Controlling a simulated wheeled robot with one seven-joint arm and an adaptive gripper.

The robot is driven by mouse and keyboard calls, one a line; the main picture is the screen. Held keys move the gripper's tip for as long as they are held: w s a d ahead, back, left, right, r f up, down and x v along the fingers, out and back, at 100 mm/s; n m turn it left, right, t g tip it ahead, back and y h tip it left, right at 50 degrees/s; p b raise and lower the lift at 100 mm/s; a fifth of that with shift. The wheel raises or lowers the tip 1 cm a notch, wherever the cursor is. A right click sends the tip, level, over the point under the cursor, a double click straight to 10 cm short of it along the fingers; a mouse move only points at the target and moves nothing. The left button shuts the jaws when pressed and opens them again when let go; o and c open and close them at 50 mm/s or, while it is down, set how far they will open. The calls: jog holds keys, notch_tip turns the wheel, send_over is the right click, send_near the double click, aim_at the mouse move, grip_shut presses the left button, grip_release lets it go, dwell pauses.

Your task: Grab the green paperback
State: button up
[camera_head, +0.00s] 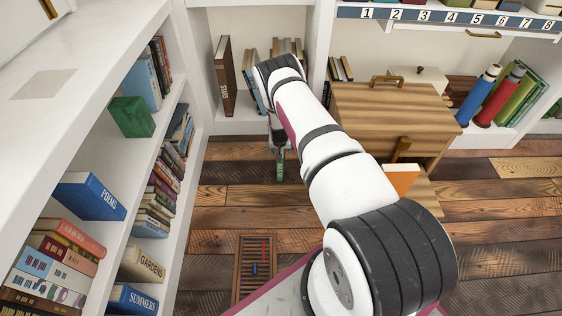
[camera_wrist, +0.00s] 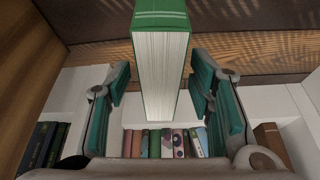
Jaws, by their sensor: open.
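The green paperback (camera_wrist: 161,62) fills the upper middle of the wrist view, its green cover edge at the top and its pale page block facing the camera. My gripper (camera_wrist: 160,92) has its teal-padded fingers spread, one on each side of the book. Gaps show between the pads and the book, so it is not gripped. In the head view my gripper (camera_head: 279,147) points down in front of the back shelf.
A bookcase with books such as the blue POEMS (camera_head: 92,196) and a green block (camera_head: 132,117) stands at left. A wooden cabinet (camera_head: 385,115) with an orange book (camera_head: 401,178) is at right. A slatted wooden frame (camera_head: 238,280) lies on the floor. Plank floor (camera_head: 220,215) is clear between.

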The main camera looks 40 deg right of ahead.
jog(key=shift+f, duration=0.25)
dwell(0.4)
grip_shut()
